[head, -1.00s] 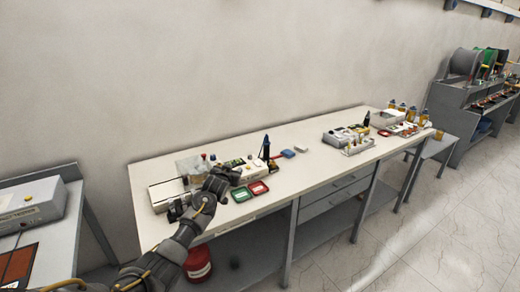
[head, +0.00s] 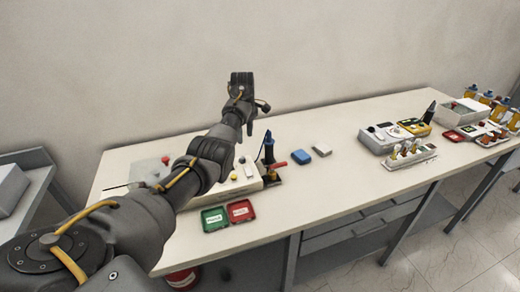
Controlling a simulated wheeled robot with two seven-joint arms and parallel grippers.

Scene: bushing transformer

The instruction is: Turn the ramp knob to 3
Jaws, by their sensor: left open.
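My left arm reaches in from the lower left across the bench. Its gripper (head: 241,84) is raised in front of the wall, apart from everything on the bench, and holds nothing that I can see. A pale control unit (head: 243,184) with a yellow button and a white part lies on the bench, largely hidden behind my arm. A grey and yellow unit (head: 378,140) with a dial and small controls stands farther right. Which control is the ramp knob, and its setting, I cannot tell; it is too small or hidden. My right gripper is out of view.
A green tray (head: 215,219) and a red tray (head: 241,211) lie by the bench's front edge. A dark upright tool (head: 268,148) stands beside the pale unit. A blue block (head: 301,157) lies to its right. The bench (head: 335,187) is clear in the middle.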

